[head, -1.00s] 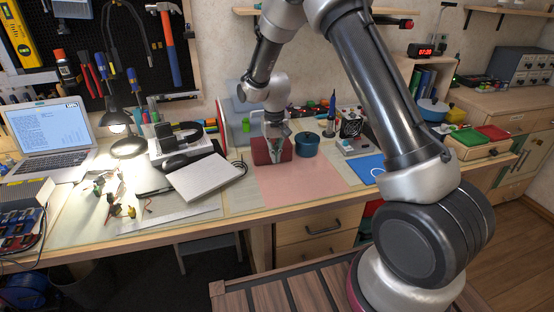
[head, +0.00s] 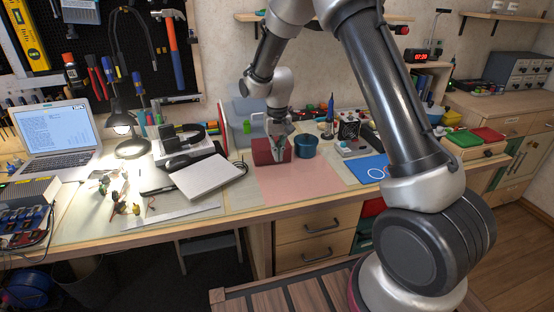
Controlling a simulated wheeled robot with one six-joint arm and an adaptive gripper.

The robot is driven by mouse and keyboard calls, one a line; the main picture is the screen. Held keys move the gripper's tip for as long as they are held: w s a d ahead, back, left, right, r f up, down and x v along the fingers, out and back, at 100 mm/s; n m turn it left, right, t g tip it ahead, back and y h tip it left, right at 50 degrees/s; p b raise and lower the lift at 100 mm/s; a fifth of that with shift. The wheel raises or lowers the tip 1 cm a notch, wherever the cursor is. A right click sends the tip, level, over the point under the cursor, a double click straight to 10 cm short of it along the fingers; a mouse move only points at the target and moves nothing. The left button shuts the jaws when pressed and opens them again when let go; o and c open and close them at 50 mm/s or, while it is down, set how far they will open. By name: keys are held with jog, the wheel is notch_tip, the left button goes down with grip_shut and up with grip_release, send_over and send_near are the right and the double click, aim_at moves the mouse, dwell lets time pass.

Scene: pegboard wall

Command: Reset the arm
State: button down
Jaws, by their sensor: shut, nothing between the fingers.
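My arm reaches from the lower right over the workbench. My gripper (head: 277,156) is at the far side of the bench, pointing down, shut and empty. It is in front of a dark red block-like object (head: 262,152) and hides part of it. I cannot tell whether the fingers touch it. A teal pot (head: 306,147) stands just to the right of the gripper.
A pink mat (head: 298,180) lies bare in front of the gripper. A laptop (head: 55,135), a lamp (head: 131,147) and a white notebook (head: 208,177) are to the left. A blue sheet (head: 369,168) and small devices (head: 350,144) are to the right.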

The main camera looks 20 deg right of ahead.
notch_tip(320, 180, up, 6)
jog(key=s+d+r+t, duration=0.1)
jog(key=s+d+r, duration=0.3)
jog(key=s, duration=0.7)
jog(key=s+d+r+t, duration=0.2)
jog(key=s+d+r, duration=0.3)
jog(key=s+r, duration=0.3)
jog(key=s+d+r+t, duration=0.1)
jog(key=s+d+r, duration=0.4)
jog(key=s, duration=0.9)
jog(key=shift+d+v, duration=0.2)
jog(key=shift+v, duration=0.9)
